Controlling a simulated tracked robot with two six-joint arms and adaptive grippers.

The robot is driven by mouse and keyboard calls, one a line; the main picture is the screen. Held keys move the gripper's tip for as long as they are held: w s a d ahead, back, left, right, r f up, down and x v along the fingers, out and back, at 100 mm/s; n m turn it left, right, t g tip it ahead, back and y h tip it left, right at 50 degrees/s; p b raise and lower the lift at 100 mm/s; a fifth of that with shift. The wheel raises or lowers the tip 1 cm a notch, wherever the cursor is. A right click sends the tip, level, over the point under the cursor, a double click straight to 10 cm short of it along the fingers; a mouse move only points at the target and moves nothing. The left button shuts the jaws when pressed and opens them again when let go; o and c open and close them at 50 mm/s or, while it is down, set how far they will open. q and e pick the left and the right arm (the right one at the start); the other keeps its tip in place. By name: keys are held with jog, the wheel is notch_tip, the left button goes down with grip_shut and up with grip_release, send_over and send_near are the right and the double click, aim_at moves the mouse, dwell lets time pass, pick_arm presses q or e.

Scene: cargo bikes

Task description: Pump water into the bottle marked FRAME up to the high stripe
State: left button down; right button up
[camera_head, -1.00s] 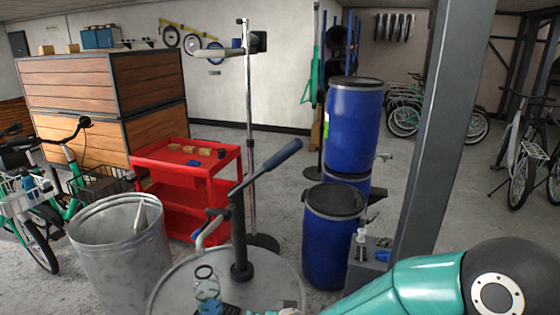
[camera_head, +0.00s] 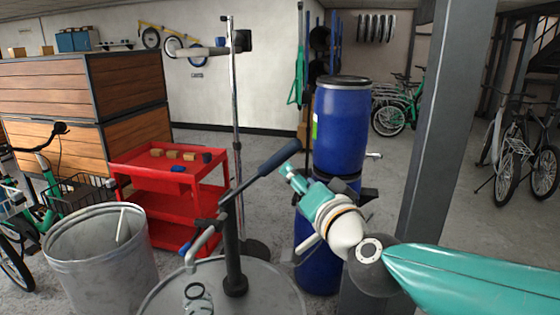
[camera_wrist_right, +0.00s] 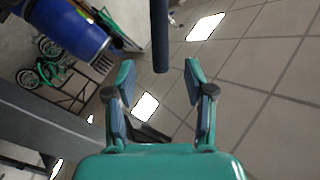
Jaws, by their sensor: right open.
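The hand pump (camera_head: 233,245) stands upright on a grey drum lid, with its dark blue lever handle (camera_head: 275,162) slanting up to the right. Its curved grey spout (camera_head: 204,240) points down to the left. Below the spout a clear bottle (camera_head: 198,300) with a dark ring at its top is cut off by the bottom edge; its marking and stripes cannot be read. My right gripper (camera_head: 288,172) is open, close to the handle's upper end. In the right wrist view the handle (camera_wrist_right: 160,35) lies ahead, in line with the gap between the open fingers (camera_wrist_right: 160,75). My left gripper is out of view.
Blue barrels (camera_head: 341,125) are stacked behind my right gripper, beside a grey pillar (camera_head: 440,140). A red cart (camera_head: 160,190) with small blocks stands behind the pump. A metal bin (camera_head: 100,260) is to the left, and a thin pole stand (camera_head: 236,110) rises behind the pump.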

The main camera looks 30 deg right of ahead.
aim_at(282, 161)
jog(key=p+x, duration=0.1)
jog(key=x, duration=1)
jog(key=shift+w+d, duration=0.1)
jog(key=shift+w, duration=0.25)
grip_shut()
